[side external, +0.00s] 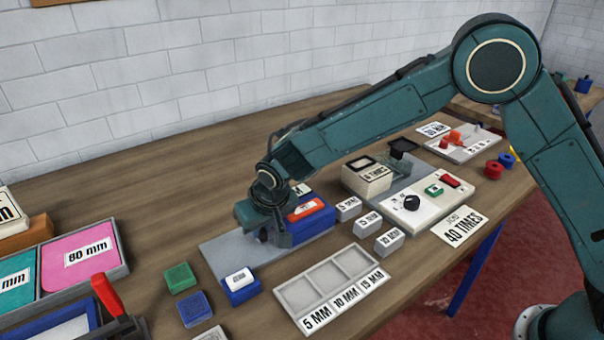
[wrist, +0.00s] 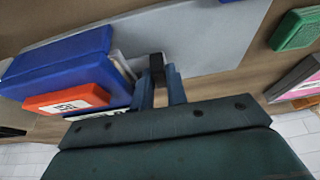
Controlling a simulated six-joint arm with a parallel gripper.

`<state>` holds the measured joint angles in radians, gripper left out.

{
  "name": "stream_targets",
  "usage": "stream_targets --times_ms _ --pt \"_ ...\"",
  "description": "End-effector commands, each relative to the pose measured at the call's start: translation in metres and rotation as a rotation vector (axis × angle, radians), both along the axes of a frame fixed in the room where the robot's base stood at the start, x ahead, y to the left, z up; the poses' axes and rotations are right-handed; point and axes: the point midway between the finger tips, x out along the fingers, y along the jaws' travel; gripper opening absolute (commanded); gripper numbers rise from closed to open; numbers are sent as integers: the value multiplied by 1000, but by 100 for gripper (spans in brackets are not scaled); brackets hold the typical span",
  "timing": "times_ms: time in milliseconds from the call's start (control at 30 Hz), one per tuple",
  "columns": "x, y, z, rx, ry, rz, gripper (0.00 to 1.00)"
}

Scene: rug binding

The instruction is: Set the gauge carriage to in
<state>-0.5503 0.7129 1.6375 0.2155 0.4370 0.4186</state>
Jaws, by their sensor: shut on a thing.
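The gauge has a long flat grey plate (side external: 222,259) with a blue block (side external: 312,222) on it, and the block carries an orange label (side external: 306,210). In the wrist view the blue block (wrist: 65,65) and its orange label (wrist: 66,101) are at the left, and the bare plate (wrist: 215,35) runs right. My gripper (wrist: 160,84) is shut on a small dark piece (wrist: 157,64), apparently the grip of the gauge carriage, beside the block. In the side view my gripper hides most of that piece. I cannot read the carriage's setting.
A blue block with a white top (side external: 240,281) and a green block (side external: 180,278) lie near the plate. Small grey blocks (side external: 369,222) and a control box (side external: 425,205) stand right. Pink and teal bins (side external: 80,250) stand left.

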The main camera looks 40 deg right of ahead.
Motion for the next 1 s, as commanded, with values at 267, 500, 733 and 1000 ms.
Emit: stream_targets --times_ms 267,500,733,1000 --pt "1 -7 0 -11 1 -13 36" --pt "1 -7 0 -11 2 -14 36" --pt "1 -2 -1 -13 3 -14 36" --pt "1 24 -1 -9 2 -8 36"
